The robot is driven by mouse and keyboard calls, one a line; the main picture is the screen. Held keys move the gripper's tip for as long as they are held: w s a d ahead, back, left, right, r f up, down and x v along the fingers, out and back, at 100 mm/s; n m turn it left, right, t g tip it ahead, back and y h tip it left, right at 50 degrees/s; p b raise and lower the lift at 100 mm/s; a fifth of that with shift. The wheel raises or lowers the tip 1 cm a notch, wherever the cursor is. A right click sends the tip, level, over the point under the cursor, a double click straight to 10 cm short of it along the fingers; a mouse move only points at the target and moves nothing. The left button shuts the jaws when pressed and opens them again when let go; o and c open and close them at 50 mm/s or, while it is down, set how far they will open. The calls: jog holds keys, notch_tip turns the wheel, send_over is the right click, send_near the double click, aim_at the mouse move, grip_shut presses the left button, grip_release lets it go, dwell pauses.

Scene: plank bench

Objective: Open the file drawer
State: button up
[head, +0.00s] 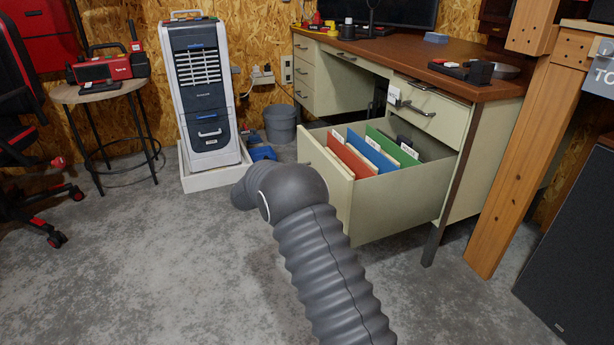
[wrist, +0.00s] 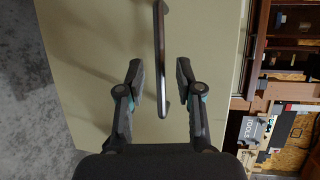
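The file drawer (head: 400,205) of the cream desk is pulled well out in the head view. Red, blue and green folders (head: 372,152) stand inside it. In the wrist view the drawer front (wrist: 90,60) fills most of the picture, with its dark bar handle (wrist: 161,40) running up and down. My gripper (wrist: 159,72) is open, with one finger on each side of the handle's lower part. Gaps show between both fingers and the bar.
The cream desk with a brown top (head: 470,85) has a closed drawer (head: 430,110) above the file drawer. A wooden post (head: 515,150) stands to the right. A grey bucket (head: 280,124) and an air cooler (head: 205,100) stand behind left. The concrete floor in front is clear.

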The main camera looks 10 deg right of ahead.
jog(key=v, duration=0.9)
jog(key=shift+s+a, duration=0.2)
